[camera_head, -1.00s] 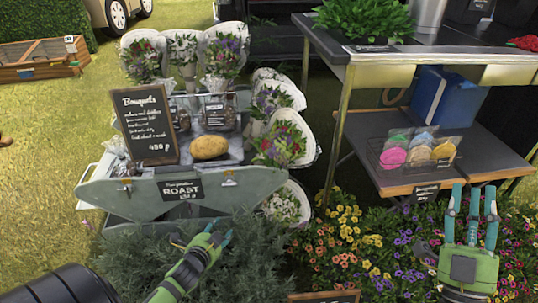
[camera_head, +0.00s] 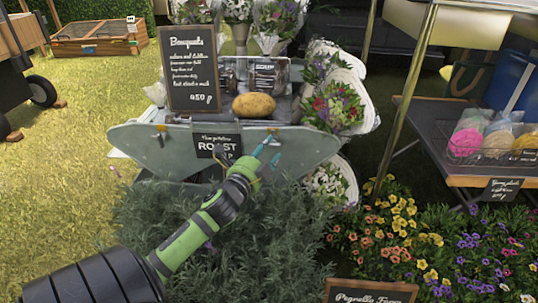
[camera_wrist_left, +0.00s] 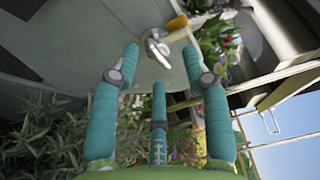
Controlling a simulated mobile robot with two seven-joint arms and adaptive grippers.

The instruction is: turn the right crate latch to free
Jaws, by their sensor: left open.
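The grey-green crate (camera_head: 285,162) stands in the middle of the head view with a black ROAST sign (camera_head: 217,146) on its front. The right crate latch (camera_head: 272,132) is small and sits at the crate's upper right front. In the left wrist view the latch (camera_wrist_left: 157,47) shows as a metal fitting with an orange-brown tab. My left gripper (camera_head: 268,150) is at the crate front, just below this latch. In the wrist view its teal fingers are spread and empty, with the latch just beyond their tips. I cannot tell whether they touch it. The left latch (camera_head: 160,134) also shows.
A potato (camera_head: 254,105) and a Bouquets board (camera_head: 188,69) are on the crate. Wrapped bouquets (camera_head: 338,103) stand close on its right. Grey-green bushes (camera_head: 235,240) lie below my left arm.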

